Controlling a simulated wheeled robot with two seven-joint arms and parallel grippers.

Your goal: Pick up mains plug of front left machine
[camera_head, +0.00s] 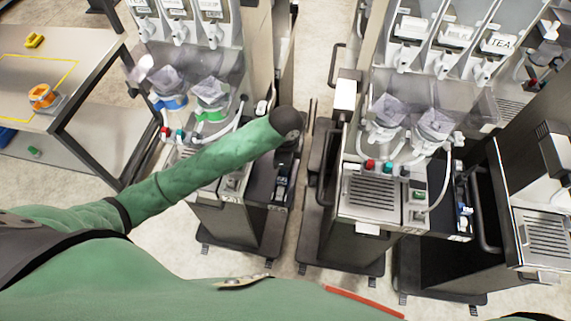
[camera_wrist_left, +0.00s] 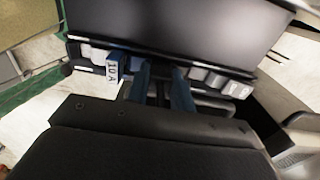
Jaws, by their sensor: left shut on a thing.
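The left machine (camera_head: 238,205) stands left of the narrow gap in the head view, with a side shelf of sockets and switches at its right side. My left arm reaches over it, and my left gripper (camera_head: 284,178) hangs down at that shelf, small and dark there. In the left wrist view the two bluish fingers of my left gripper (camera_wrist_left: 161,88) are close together at the socket strip (camera_wrist_left: 210,78). They are shut on a small dark thing, which fits the mains plug but is mostly hidden between them. My right gripper is not in view.
A blue block marked 10A (camera_wrist_left: 115,68) sits left of the fingers, with pale blocks further right. A second machine (camera_head: 375,205) stands across the narrow gap. A table (camera_head: 75,75) with an orange item is at the left. Pale floor shows in front.

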